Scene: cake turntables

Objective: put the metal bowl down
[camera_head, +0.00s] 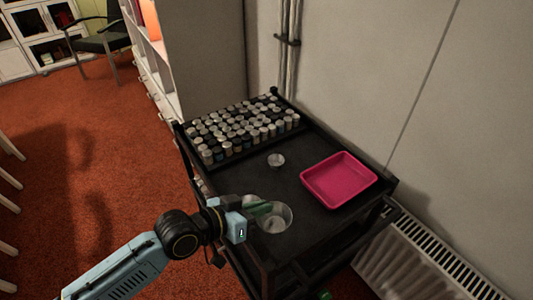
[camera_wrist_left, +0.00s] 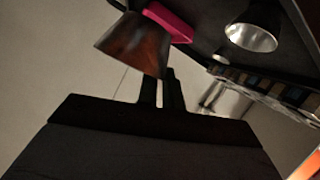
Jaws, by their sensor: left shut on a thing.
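The metal bowl (camera_head: 277,218) is a shiny, round, open bowl at the near part of the black cart top, in the head view. My left gripper (camera_head: 258,210) is shut on its left rim. In the left wrist view, the bowl (camera_wrist_left: 133,43) shows as a tapered, brownish reflective side at the tips of my left gripper (camera_wrist_left: 163,88). Whether the bowl's base touches the cart top cannot be told. My right gripper is in neither view.
The cart top between cup and tray is clear. A radiator (camera_head: 425,260) stands at the right.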

